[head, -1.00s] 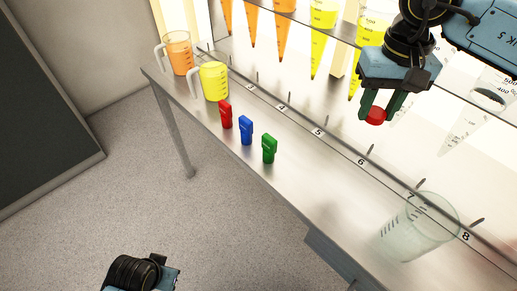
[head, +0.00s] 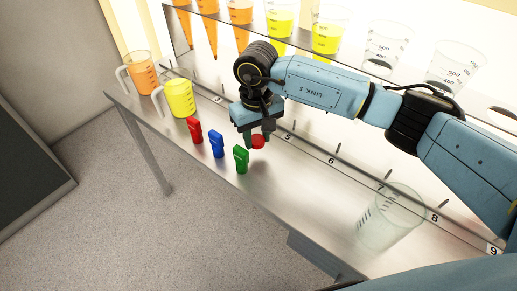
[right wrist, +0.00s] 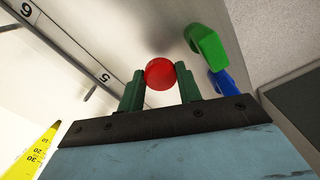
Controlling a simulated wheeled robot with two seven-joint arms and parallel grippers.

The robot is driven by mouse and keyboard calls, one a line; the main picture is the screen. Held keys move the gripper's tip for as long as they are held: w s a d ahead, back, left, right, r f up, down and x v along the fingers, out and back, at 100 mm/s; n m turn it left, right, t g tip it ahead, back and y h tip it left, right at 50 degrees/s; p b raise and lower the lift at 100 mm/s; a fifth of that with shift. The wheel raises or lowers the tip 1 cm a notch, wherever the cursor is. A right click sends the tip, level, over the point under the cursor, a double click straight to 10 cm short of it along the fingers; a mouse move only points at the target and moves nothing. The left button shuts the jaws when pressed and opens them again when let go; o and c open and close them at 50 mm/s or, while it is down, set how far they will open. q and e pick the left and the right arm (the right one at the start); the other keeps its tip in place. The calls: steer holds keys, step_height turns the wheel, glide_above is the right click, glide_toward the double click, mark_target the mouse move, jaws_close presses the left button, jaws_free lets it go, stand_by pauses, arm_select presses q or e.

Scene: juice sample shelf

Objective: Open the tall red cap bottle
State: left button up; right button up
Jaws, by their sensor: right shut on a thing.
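My right gripper (head: 258,139) is shut on a round red cap (head: 258,142), above the metal counter just right of the green piece. In the right wrist view the red cap (right wrist: 160,74) sits between the tips of the two dark green fingers (right wrist: 160,82). No bottle body shows under or around the cap. A small upright red piece (head: 195,130) stands on the counter with a blue piece (head: 217,144) and a green piece (head: 241,159) in a slanting row. My left gripper is out of view.
An orange jug (head: 142,73) and a yellow jug (head: 179,95) stand at the counter's left end. A clear beaker (head: 390,217) stands at the right. A numbered rail runs behind, below a rack of orange, yellow and empty cones. Counter between green piece and beaker is clear.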

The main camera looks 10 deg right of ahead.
mark_target(257, 139)
step_height(257, 139, down, 4)
steer(key=shift+b, duration=0.4)
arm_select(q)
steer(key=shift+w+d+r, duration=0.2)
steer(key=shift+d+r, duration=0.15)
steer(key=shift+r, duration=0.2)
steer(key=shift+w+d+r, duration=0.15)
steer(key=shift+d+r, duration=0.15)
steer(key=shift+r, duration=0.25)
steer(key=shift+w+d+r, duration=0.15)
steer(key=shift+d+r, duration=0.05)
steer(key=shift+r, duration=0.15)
arm_select(e)
steer(key=shift+f, duration=0.2)
steer(key=o, duration=0.8)
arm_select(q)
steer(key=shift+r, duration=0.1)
arm_select(e)
steer(key=shift+r, duration=0.1)
steer(key=shift+r, duration=0.15)
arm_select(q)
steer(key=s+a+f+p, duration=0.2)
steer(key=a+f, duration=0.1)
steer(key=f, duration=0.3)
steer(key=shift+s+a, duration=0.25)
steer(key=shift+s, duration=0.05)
arm_select(e)
step_height(257, 139, up, 12)
steer(key=shift+f, duration=0.1)
